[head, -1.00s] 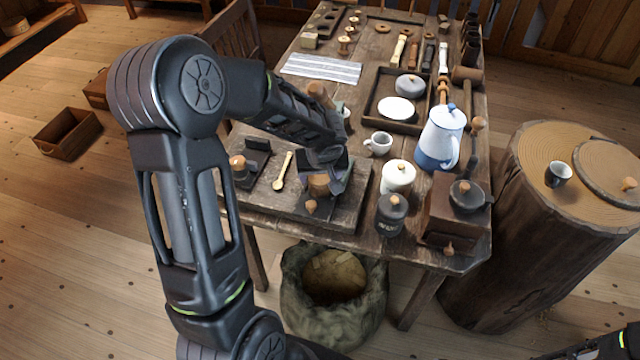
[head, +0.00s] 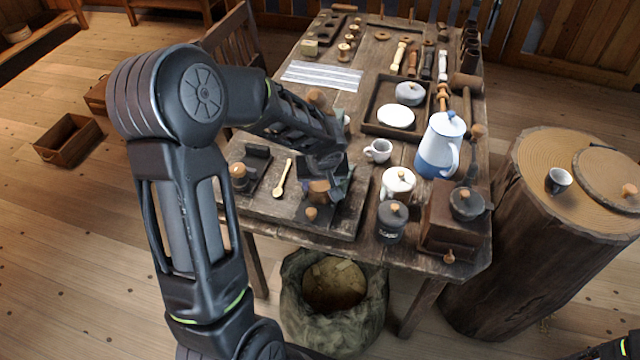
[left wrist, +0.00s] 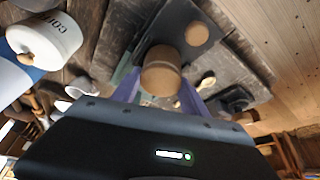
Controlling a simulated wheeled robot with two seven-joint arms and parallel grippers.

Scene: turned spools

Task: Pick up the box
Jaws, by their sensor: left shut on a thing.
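A small round wooden box (head: 318,190) with a banded side is at the front left of the table, on a wooden board (head: 345,226). My left gripper (head: 322,186) reaches down over it from the left and is shut on it. In the left wrist view, the round box (left wrist: 161,74) sits between the two purple fingers. The fingers hide part of its sides, and I cannot tell whether its base is clear of the surface beneath. My right gripper is out of frame; only a bit of my right arm shows at the bottom right corner.
A wooden spoon (head: 282,180) lies to the left. A cup (head: 377,150), white canister (head: 398,184), dark jar (head: 391,219) and grinder (head: 446,222) stand to the right.

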